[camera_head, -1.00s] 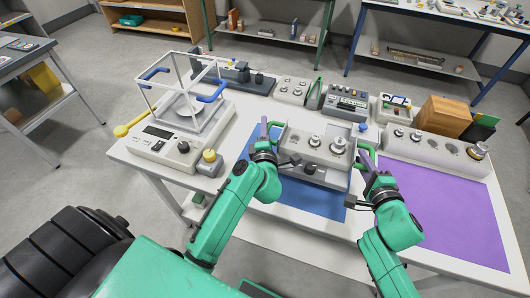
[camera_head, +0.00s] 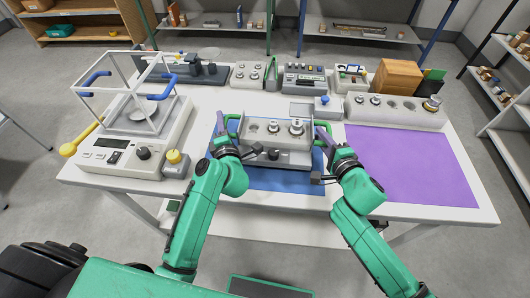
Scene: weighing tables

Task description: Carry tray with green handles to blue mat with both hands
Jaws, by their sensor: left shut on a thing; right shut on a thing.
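The grey tray (camera_head: 290,158) with green handles is over or on the blue mat (camera_head: 262,182) at the middle of the table; I cannot tell whether it touches the mat. Several metal weights (camera_head: 296,127) are in it. My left gripper (camera_head: 222,135) is shut on the tray's left green handle. My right gripper (camera_head: 324,140) is shut on the right green handle. The tray and my arms hide part of the mat, whose front and side edges show.
A balance with a clear case (camera_head: 140,120) stands at the left. A purple mat (camera_head: 410,165) lies at the right, with a weight block (camera_head: 397,112) behind it. Boxes, including a wooden one (camera_head: 398,76), line the table's back edge.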

